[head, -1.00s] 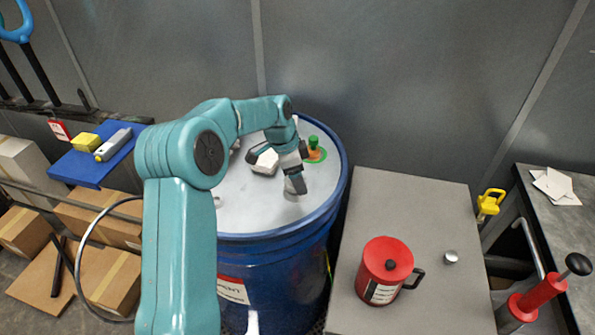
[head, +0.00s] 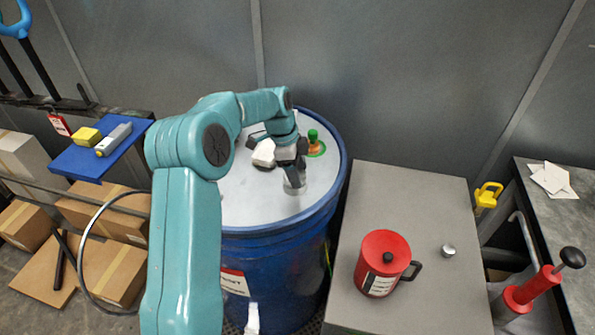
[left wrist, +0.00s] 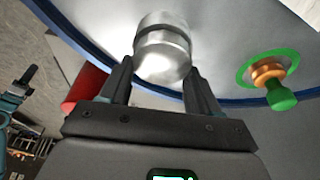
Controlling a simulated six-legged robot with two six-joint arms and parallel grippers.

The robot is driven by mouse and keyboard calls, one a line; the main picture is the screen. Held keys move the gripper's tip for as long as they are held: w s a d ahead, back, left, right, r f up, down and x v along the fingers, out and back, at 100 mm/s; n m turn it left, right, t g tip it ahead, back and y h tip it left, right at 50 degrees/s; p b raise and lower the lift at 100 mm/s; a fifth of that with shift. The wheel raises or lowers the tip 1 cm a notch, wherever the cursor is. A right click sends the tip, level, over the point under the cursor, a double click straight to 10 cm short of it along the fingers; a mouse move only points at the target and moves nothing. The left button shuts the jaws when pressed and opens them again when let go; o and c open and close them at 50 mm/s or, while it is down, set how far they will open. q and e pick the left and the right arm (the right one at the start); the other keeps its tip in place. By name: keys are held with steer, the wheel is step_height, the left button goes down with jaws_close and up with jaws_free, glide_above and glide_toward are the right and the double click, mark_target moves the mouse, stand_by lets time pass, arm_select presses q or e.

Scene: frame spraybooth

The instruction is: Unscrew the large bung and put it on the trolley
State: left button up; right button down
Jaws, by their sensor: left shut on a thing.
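My left gripper (head: 290,166) is over the lid of the blue drum (head: 250,200), pointing down. It is shut on the large bung (head: 295,187), a silvery metal cylinder near the lid's front right. In the left wrist view the bung (left wrist: 163,50) sits between the two dark fingers. I cannot tell whether it is still in its hole or just above the lid. A grey-topped surface, apparently the trolley (head: 420,195), stands right of the drum. My right gripper is not clearly in view.
A green and orange fitting (head: 314,142) stands on the lid beside the gripper. A red can (head: 383,263) and a small silver knob (head: 448,250) stand on the trolley; its back half is clear. A red pump (head: 535,290) is at the right. Boxes (head: 105,270) lie left.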

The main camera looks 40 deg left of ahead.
mark_target(303, 174)
arm_select(q)
steer(key=shift+r, duration=0.2)
steer(key=shift+r+p, duration=1.5)
steer(key=shift+r, duration=0.45)
